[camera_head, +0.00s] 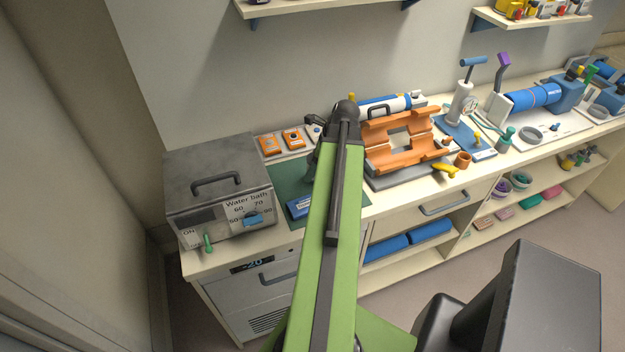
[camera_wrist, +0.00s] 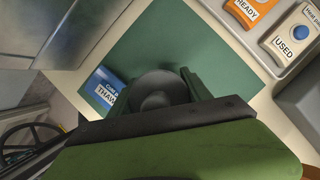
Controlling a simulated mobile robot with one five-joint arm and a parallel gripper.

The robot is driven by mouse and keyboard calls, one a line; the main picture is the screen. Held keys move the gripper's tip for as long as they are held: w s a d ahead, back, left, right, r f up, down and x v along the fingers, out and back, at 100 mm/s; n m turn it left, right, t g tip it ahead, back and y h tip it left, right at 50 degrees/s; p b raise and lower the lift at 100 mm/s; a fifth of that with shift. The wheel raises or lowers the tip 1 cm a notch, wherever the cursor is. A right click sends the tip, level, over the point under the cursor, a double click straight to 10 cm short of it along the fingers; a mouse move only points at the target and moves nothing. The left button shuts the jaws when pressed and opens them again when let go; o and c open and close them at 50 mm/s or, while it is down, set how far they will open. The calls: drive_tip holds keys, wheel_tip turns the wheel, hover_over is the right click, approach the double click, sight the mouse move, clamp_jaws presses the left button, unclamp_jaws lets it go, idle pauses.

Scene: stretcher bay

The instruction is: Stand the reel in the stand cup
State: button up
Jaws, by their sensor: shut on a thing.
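In the wrist view my gripper (camera_wrist: 155,98) is over a green mat (camera_wrist: 150,35), shut on a dark grey round thing (camera_wrist: 153,88). This may be the reel; its full shape is hidden by the gripper and wrist. In the head view my green arm covers most of the gripper and the held thing. I cannot pick out the stand cup for sure. A small brown-orange cup (camera_head: 462,160) stands on the bench right of the orange cradle (camera_head: 398,153).
A grey water bath (camera_head: 220,170) stands left of the green mat. A blue card (camera_wrist: 108,88) marked THAW lies on the mat. Pumps and blue cylinders crowd the bench's right; shelves (camera_head: 325,8) hang above.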

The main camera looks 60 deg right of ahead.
wheel_tip(320, 180, down, 4)
drive_tip(key=b, duration=0.4)
drive_tip(key=shift+f, duration=0.15)
drive_tip(key=shift+r, duration=0.2)
drive_tip(key=shift+f, duration=0.1)
drive_tip(key=o, duration=1.6)
drive_tip(key=shift+c, duration=0.2)
